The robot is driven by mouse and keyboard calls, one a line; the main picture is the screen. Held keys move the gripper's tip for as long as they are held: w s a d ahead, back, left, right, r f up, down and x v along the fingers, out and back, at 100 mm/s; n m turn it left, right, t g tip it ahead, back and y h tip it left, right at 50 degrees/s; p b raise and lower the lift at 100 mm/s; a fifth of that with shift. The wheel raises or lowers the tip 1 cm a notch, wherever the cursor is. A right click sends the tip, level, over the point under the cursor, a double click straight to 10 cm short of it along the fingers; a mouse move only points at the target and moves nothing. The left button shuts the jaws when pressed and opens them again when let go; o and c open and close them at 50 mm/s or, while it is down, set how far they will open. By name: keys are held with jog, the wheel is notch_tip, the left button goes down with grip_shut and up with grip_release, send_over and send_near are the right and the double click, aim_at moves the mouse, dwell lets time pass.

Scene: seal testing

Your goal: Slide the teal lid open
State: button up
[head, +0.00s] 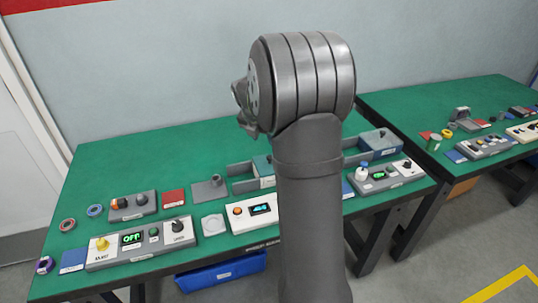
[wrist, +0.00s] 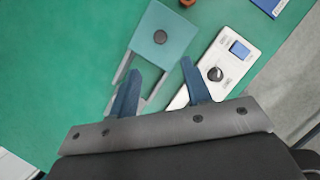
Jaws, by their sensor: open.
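In the head view a teal panel (head: 263,162), apparently this lid, shows beside my arm, at the right of a grey-railed box. My arm hides the gripper there.
A white device (wrist: 215,70) with a black knob and blue screen lies right of the lid, close to the right finger. A blue block (wrist: 270,4) is beyond it. A similar railed box (head: 381,142) stands farther right on the green table. Open green surface lies left of the lid.

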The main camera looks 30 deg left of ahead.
jog(key=x, duration=1.1)
jog(key=shift+w+f, duration=0.15)
jog(key=shift+f, duration=0.2)
jog(key=shift+c, duration=0.2)
